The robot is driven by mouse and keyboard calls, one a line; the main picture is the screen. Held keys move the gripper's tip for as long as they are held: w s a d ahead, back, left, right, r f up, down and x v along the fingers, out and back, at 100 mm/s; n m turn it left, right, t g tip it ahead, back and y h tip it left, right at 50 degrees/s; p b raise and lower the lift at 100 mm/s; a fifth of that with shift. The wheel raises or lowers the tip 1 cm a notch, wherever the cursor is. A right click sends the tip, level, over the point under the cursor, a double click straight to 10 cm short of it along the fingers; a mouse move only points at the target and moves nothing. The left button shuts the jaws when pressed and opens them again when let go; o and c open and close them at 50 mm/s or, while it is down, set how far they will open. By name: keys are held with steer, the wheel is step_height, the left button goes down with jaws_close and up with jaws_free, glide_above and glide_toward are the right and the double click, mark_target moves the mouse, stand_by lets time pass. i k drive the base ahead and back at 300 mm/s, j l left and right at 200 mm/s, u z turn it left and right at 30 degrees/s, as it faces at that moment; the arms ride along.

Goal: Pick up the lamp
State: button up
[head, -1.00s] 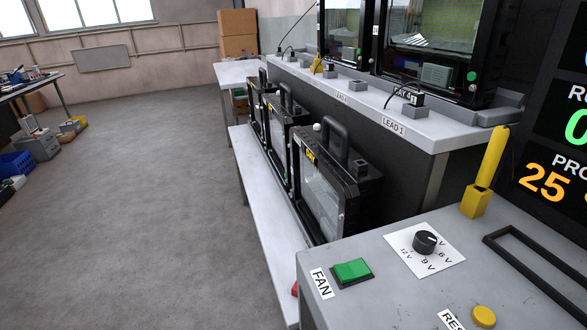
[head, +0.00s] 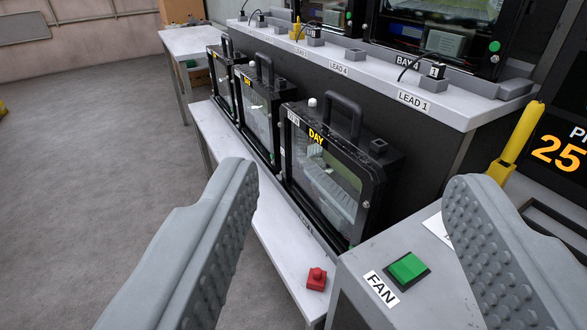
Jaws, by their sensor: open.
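A grey control box with a green FAN button (head: 408,268) stands at the lower right. A red knob (head: 316,278) sits on the bench (head: 270,215). A higher white shelf (head: 440,108) with leads and bays runs behind the lamps. A yellow post (head: 520,140) rises at right.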

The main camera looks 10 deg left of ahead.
mark_target(344, 177)
steer(key=i+j+z, duration=0.4)
steer(key=j, duration=0.25)
steer(key=i+j+z, duration=0.2)
steer(key=i+j, duration=0.1)
steer(key=j, duration=0.1)
